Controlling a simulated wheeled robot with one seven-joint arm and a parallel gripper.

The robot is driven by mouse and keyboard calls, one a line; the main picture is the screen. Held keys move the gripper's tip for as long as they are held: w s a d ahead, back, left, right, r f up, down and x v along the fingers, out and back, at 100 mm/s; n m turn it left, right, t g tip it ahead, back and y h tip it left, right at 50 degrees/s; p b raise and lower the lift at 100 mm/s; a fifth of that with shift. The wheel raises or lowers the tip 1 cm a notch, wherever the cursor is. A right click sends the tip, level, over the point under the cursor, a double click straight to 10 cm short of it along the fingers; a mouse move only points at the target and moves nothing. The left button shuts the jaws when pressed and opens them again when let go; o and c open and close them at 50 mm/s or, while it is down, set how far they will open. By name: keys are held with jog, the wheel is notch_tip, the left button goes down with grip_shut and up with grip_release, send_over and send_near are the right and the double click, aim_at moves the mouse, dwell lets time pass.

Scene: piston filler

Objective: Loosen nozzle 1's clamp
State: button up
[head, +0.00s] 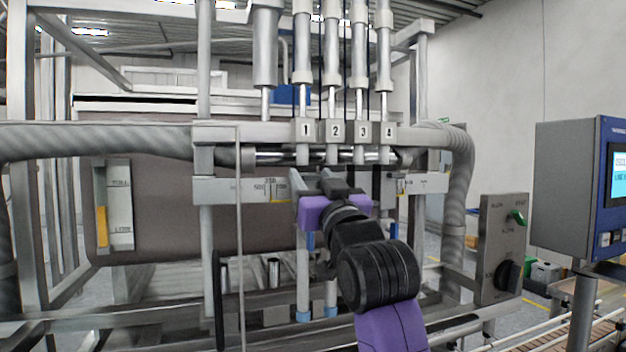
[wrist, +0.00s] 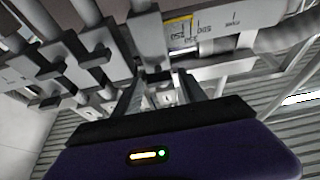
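Nozzle 1 (head: 303,262) is a grey upright tube with a blue tip, below the plate marked 1 (head: 305,130). Its clamp is mostly hidden behind my gripper in the head view. In the wrist view, a grey clamp block (wrist: 149,38) stands beside the yellow-framed scale and seems to be nozzle 1's. My gripper (wrist: 160,82), purple and black, is in front of it, fingers apart. A small pale part shows between the fingers; I cannot tell whether they touch it. The gripper also shows in the head view (head: 332,182).
More clamp blocks (wrist: 95,55) stand in a row to the left in the wrist view. The scale rail (head: 235,190) runs across behind my gripper. A control panel (head: 567,190) and a switch box (head: 503,240) stand at right. A thin vertical rod (head: 240,250) stands left of the nozzles.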

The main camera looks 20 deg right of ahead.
grip_shut()
jog(key=shift+d+n, duration=0.1)
jog(key=shift+n, duration=0.3)
jog(key=n+y, duration=0.3)
jog(key=n, duration=0.2)
jog(key=shift+d, duration=0.1)
jog(key=n+g+y, duration=0.1)
jog(key=n, duration=0.2)
jog(key=n+g+y+b, duration=0.1)
jog(key=n+y, duration=0.1)
jog(key=n, duration=0.2)
jog(key=shift+n, duration=0.3)
jog(key=n+g+y, duration=0.1)
jog(key=n+g, duration=0.1)
jog(key=n, duration=0.3)
jog(key=shift+b, duration=0.3)
jog(key=shift+n+g+p, duration=0.45)
jog(key=shift+n+g, duration=0.45)
jog(key=shift+n, duration=1.1)
